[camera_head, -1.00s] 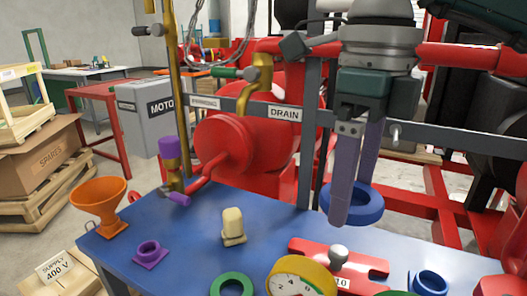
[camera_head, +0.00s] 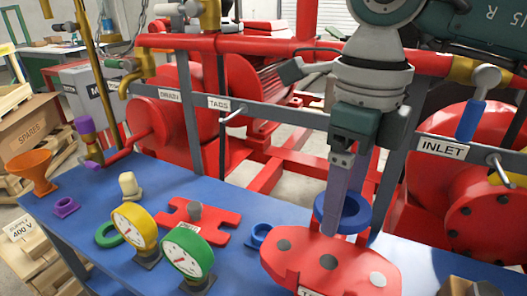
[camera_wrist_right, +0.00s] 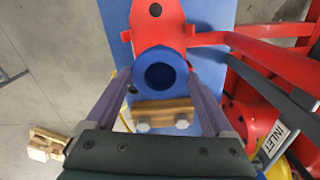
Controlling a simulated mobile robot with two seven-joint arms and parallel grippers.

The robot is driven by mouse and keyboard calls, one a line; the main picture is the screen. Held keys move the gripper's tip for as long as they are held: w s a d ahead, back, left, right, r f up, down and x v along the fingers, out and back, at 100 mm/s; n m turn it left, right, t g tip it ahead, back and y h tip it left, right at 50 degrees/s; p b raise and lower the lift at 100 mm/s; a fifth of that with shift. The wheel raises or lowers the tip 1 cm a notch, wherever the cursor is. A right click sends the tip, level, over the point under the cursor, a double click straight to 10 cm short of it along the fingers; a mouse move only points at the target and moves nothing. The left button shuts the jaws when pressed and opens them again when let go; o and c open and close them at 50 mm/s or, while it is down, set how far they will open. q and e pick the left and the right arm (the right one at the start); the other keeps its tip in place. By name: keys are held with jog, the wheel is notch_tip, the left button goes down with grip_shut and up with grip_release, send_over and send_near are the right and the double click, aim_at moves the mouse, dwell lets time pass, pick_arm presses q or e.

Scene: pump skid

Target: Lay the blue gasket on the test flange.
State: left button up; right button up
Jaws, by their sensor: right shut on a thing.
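The blue gasket (camera_head: 363,213) is a thick ring. My right gripper (camera_head: 350,228) is shut on it and holds it up, fingers pointing down. In the right wrist view the gasket (camera_wrist_right: 141,75) sits between the two purple fingers of the gripper (camera_wrist_right: 160,92). The test flange (camera_head: 303,263) is a red oblong plate with round spots, at the bottom centre of the head view, just below and in front of the gasket. In the wrist view the red flange (camera_wrist_right: 168,30) shows beyond the gasket, which hides part of it. The gap in height is hard to judge. My left gripper is not in view.
On the blue bench (camera_head: 100,207) stand a yellow gauge (camera_head: 134,226), a green gauge (camera_head: 187,252), a red plate (camera_head: 205,222), a green ring (camera_head: 108,234) and a small blue flange (camera_head: 258,236). Red pipes and a grey rail (camera_head: 270,113) run behind my right arm.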

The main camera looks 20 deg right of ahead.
aim_at(329, 262)
jog(key=shift+w+a+f+b, duration=0.1)
jog(key=shift+f+b, duration=0.4)
jog(key=shift+f, duration=0.3)
notch_tip(329, 262, down, 4)
jog(key=b, duration=0.2)
jog(key=shift+r+b, duration=0.1)
jog(key=shift+b, duration=0.3)
dwell(0.4)
jog(key=shift+f+b, duration=0.7)
jog(key=shift+f+b, duration=1.5)
jog(key=shift+f, duration=0.15)
jog(key=shift+r, duration=0.1)
jog(key=o, duration=1.1)
